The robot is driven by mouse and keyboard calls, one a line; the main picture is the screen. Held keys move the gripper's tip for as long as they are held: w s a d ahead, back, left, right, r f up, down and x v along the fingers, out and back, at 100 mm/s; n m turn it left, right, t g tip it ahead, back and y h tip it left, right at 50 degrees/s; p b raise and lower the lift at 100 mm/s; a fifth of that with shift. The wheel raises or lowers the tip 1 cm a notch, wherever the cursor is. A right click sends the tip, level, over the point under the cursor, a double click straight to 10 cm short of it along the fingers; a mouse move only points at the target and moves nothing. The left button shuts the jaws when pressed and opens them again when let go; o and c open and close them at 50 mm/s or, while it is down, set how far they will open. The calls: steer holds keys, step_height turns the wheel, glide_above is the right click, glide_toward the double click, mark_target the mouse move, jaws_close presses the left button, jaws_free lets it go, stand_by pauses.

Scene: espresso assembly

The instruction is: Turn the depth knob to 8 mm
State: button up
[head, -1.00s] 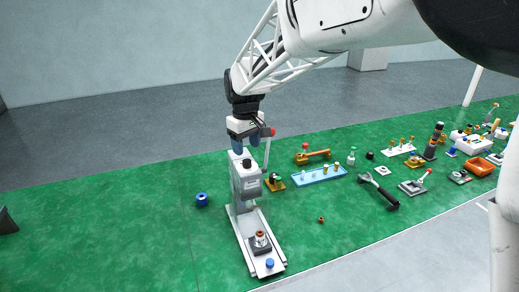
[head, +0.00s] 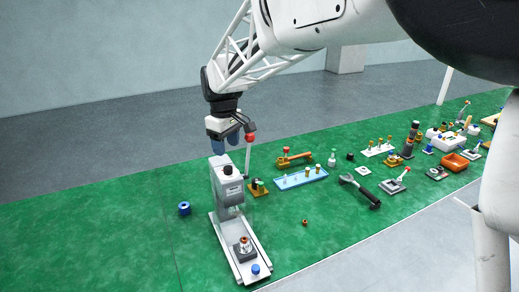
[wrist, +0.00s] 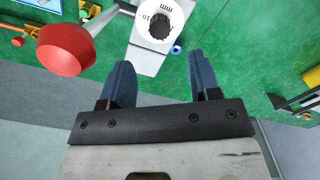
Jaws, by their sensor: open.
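The depth knob is a black ribbed knob (wrist: 158,24) on a white round dial (wrist: 142,32) marked "10" and "mm" in the wrist view. I cannot read its setting. In the head view it is the dark cap (head: 228,169) on top of the grey press (head: 230,190). The press lever has a red ball (wrist: 66,48), also in the head view (head: 250,138). My gripper (wrist: 162,80) is open and empty, its blue fingers apart. In the head view my gripper (head: 214,143) hangs above the press top, apart from the knob.
The red ball and its lever rise beside my gripper. A blue ring (head: 184,208) lies left of the press. A light-blue tray (head: 301,178), an orange-handled tool (head: 294,160) and a black-handled tool (head: 361,190) lie to the right. The green mat (head: 95,225) at left is mostly clear.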

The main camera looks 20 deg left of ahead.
mark_target(228, 167)
steer(key=shift+r+n, duration=0.1)
steer(key=shift+n, duration=1.1)
steer(key=shift+f, duration=3.9)
steer(key=c, duration=0.9)
